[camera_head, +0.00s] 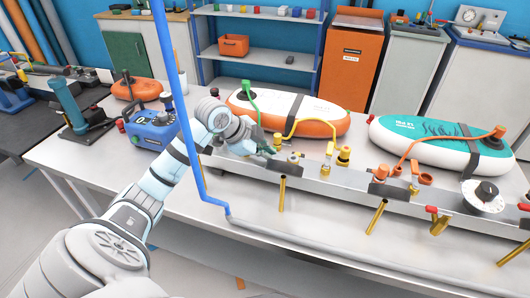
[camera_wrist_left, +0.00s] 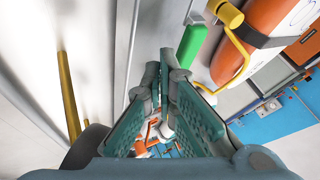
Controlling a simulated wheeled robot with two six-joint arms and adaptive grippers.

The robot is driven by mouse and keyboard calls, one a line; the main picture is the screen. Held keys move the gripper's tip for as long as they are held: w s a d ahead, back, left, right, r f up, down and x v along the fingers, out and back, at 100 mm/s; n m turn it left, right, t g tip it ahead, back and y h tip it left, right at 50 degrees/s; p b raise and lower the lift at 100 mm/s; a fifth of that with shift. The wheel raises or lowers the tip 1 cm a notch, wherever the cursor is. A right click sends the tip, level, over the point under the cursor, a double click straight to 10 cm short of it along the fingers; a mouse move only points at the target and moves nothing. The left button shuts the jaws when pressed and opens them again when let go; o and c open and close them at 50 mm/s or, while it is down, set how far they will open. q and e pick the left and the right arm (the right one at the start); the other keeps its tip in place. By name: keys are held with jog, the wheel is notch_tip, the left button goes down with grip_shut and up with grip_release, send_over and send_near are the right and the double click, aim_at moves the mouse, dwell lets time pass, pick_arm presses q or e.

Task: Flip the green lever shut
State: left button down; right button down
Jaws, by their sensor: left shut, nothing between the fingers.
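My left gripper (camera_head: 268,149) is low over the rail, near the foot of the lever, shut and empty. Its teal fingers (camera_wrist_left: 165,72) also show in the left wrist view. The lever's foot is partly hidden behind my gripper. My right gripper is not in view.
A blue pipe frame (camera_head: 192,165) rises beside my left arm. A blue pump box (camera_head: 152,130) sits to the left.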

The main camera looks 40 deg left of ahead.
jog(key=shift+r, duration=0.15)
pick_arm(q)
jog(key=shift+w+n+p, duration=0.25)
jog(key=shift+n+p, duration=0.15)
jog(key=shift+p, duration=0.4)
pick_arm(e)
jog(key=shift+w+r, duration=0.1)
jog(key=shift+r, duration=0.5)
pick_arm(q)
jog(key=shift+y, duration=0.3)
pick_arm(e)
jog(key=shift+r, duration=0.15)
